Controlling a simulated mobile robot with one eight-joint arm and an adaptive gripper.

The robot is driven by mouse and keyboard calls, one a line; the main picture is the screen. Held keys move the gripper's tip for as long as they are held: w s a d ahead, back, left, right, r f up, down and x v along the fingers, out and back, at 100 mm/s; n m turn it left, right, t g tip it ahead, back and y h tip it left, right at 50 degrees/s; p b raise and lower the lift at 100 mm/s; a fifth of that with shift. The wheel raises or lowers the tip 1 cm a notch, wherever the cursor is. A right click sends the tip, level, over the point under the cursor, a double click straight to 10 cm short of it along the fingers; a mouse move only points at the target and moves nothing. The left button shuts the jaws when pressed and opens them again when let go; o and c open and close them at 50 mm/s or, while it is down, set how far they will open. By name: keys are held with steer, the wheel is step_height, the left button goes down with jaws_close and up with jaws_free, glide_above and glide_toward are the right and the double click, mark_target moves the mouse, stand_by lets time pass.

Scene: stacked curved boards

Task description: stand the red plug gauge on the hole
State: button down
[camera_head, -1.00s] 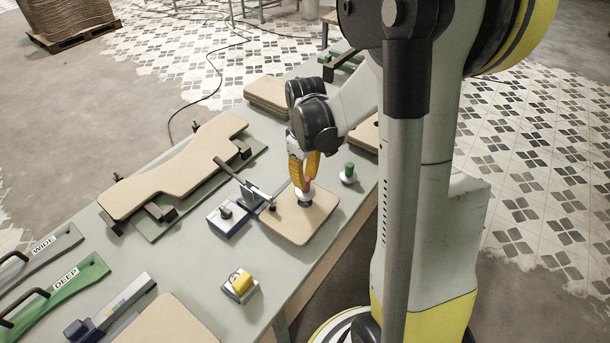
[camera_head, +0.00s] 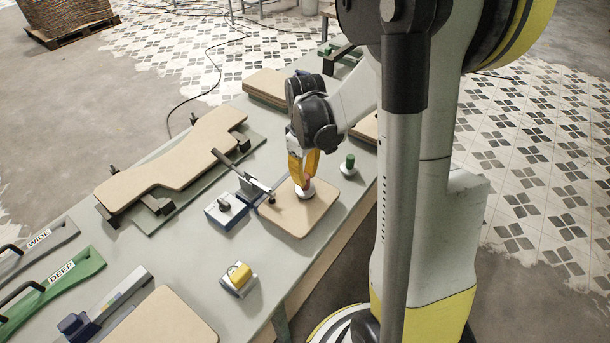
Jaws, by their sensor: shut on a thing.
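The red plug gauge (camera_head: 307,181) shows as a small red part between the yellow fingers of my gripper (camera_head: 304,178), with a pale round flange (camera_head: 305,192) below it. My gripper points down and is shut on the gauge over the square tan board (camera_head: 298,214). The hole is hidden under the gauge and fingers, so I cannot tell whether the gauge touches the board or sits over the hole.
A green-topped gauge (camera_head: 348,165) stands just right of the board. A dark clamp arm (camera_head: 242,173) reaches to the board's left edge. A blue-grey block (camera_head: 226,210) and a yellow-topped block (camera_head: 239,278) stand nearby. A long curved board (camera_head: 172,165) lies at the left.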

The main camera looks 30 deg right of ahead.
steer(key=shift+f+b, duration=0.35)
steer(key=shift+f, duration=0.05)
steer(key=shift+r, duration=0.2)
stand_by(0.3)
steer(key=shift+r, duration=0.15)
steer(key=shift+f, duration=0.25)
stand_by(1.1)
steer(key=shift+r, duration=0.25)
stand_by(0.4)
steer(key=shift+n, duration=0.3)
steer(key=shift+f+b, duration=0.35)
steer(key=shift+r, duration=0.35)
